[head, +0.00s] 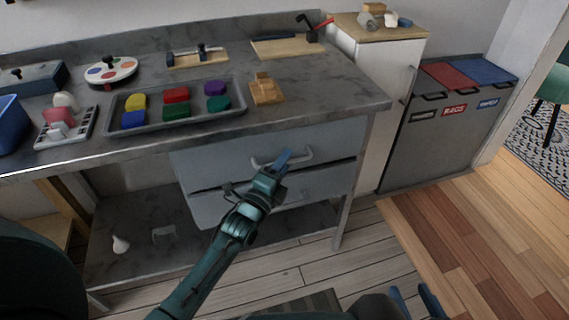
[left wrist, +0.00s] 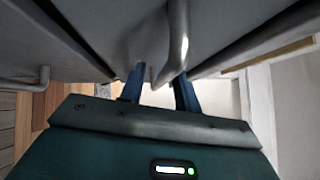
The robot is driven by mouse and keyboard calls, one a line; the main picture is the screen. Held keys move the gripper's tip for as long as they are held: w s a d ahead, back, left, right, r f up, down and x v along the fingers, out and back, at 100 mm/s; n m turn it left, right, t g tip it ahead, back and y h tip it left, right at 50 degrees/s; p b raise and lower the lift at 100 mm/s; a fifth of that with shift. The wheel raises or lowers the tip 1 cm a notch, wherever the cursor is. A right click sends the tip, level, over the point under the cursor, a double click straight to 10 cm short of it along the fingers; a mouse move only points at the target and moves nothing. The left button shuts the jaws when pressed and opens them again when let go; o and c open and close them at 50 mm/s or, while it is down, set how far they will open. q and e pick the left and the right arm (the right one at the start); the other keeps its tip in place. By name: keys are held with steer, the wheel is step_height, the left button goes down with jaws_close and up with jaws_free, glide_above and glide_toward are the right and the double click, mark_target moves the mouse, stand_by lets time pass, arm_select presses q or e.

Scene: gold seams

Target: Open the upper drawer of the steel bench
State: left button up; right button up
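The steel bench (head: 330,108) has a grey upper drawer (head: 217,160) under its top, with a bar handle (head: 306,156) across its front. The upper drawer looks shut. A lower drawer (head: 215,208) sits below it. My left gripper (head: 284,160) is at the upper drawer's handle. In the left wrist view its two blue fingers (left wrist: 160,90) stand apart, with the curved handle (left wrist: 178,35) running down between them. I cannot tell whether a finger touches the handle. My right gripper (head: 415,298) is low at the bottom edge, its fingers apart and empty.
A grey tray (head: 190,118) of coloured blocks and a wooden block piece (head: 266,90) stand on the bench. A white cabinet (head: 385,75) and a grey bin unit (head: 445,135) are at the right. The floor (head: 300,262) before the bench is clear.

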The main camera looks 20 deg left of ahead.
arm_select(q)
steer(key=shift+w, duration=0.3)
steer(key=shift+c, duration=0.4)
jaws_close()
